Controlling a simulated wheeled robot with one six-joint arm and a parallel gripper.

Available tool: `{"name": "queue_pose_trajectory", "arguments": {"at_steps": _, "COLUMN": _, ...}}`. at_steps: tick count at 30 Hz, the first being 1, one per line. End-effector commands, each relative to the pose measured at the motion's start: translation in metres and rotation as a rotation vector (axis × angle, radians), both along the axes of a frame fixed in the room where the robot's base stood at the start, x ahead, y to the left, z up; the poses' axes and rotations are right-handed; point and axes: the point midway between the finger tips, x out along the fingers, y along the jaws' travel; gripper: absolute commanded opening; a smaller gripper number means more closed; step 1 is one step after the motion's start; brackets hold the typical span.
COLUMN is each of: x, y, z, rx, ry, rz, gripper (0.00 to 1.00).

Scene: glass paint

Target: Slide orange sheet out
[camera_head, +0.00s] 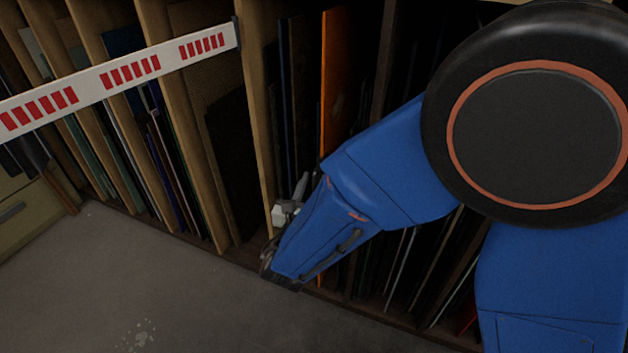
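The orange sheet (338,70) stands upright in a slot of the wooden rack, among dark sheets. Its upper part shows as a tall bright strip; my blue arm hides most of its lower part. My gripper (268,268) is at the end of my arm, low in front of the rack, near the bottom edge and a little left of the orange sheet. The fingers are dark and mostly hidden by my wrist, so I cannot tell whether they are open or shut, or whether they touch anything.
Wooden dividers (259,110) separate slots with several sheets. A white barrier strip with red marks (130,72) crosses the rack's left part. A drawer cabinet (25,215) stands at far left. The grey floor (150,290) in front is clear.

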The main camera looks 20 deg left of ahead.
Motion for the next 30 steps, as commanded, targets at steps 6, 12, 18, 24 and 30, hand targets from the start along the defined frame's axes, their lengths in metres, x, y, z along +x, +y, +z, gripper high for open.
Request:
{"name": "queue_pose_trajectory", "arguments": {"at_steps": 6, "x": 0.01, "y": 0.001, "z": 0.0, "rx": -0.001, "ry": -0.001, "rz": 0.0, "gripper": 0.28}}
{"name": "queue_pose_trajectory", "arguments": {"at_steps": 12, "x": 0.011, "y": 0.001, "z": 0.0, "rx": 0.0, "ry": -0.001, "rz": 0.001, "gripper": 0.28}}
{"name": "queue_pose_trajectory", "arguments": {"at_steps": 18, "x": 0.011, "y": 0.001, "z": 0.0, "rx": 0.0, "ry": -0.001, "rz": 0.001, "gripper": 0.0}}
{"name": "queue_pose_trajectory", "arguments": {"at_steps": 24, "x": 0.01, "y": 0.002, "z": 0.0, "rx": 0.0, "ry": -0.001, "rz": 0.001, "gripper": 0.0}}
{"name": "queue_pose_trajectory", "arguments": {"at_steps": 30, "x": 0.0, "y": 0.014, "z": 0.0, "rx": 0.0, "ry": 0.0, "rz": 0.002, "gripper": 0.0}}
